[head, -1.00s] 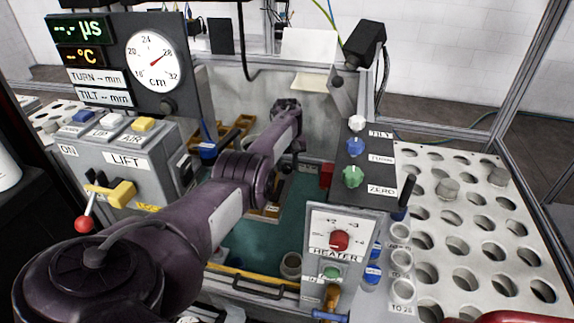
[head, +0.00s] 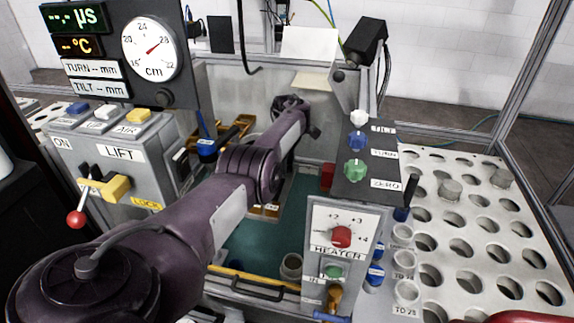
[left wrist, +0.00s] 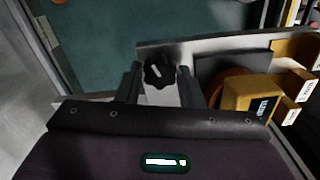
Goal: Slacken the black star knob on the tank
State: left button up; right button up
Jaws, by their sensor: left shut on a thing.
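The black star knob (left wrist: 159,72) shows in the left wrist view, at the upper middle, in front of a grey metal plate. My left gripper (left wrist: 159,80) has one dark finger on each side of the knob and is shut on it. In the head view my left arm reaches from the lower left over the tank (head: 280,238). My right gripper is not in view.
A lift panel (head: 121,153) with a red-tipped lever stands left of the tank. A heater box (head: 338,256) stands at its front right. A perforated white rack (head: 470,219) lies right. Yellow blocks (left wrist: 250,97) sit close right of the knob.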

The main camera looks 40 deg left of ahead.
pick_arm(q)
jog(key=n+b, duration=0.2)
jog(key=n, duration=0.5)
jog(key=n+b, duration=0.1)
jog(key=n, duration=0.3)
jog(key=shift+b, duration=0.3)
jog(key=shift+n+b, duration=0.3)
jog(key=shift+n, duration=1.1)
jog(key=o, duration=1)
notch_tip(320, 180, up, 8)
jog(key=shift+f+p, duration=0.1)
jog(key=shift+p, duration=0.2)
